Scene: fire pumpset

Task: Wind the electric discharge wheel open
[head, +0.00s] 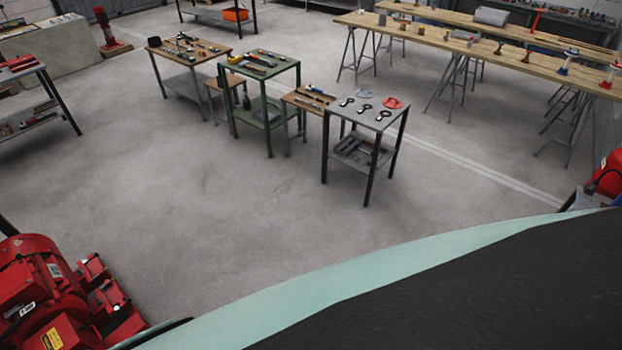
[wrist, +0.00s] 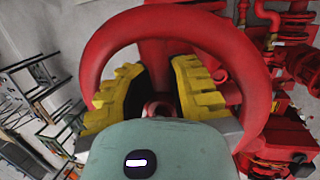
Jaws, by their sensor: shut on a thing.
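A red handwheel (wrist: 252,75) fills much of the wrist view, its thick rim arching over and around my gripper. I take it as the electric discharge wheel. My gripper (wrist: 157,70) has yellow ridged fingers on both sides of a red part near the wheel's middle and is shut on the wheel. The exact contact is hidden behind the fingers and the gripper body. The lower part of the rim is also hidden. In the head view neither the wheel nor my gripper shows.
Red pipework (wrist: 295,30) and red machinery stand close on the right in the wrist view. In the head view a red machine (head: 45,290) is at lower left. A grey-topped table (head: 365,112), a green table (head: 262,66) and a long wooden bench (head: 480,42) stand beyond open floor.

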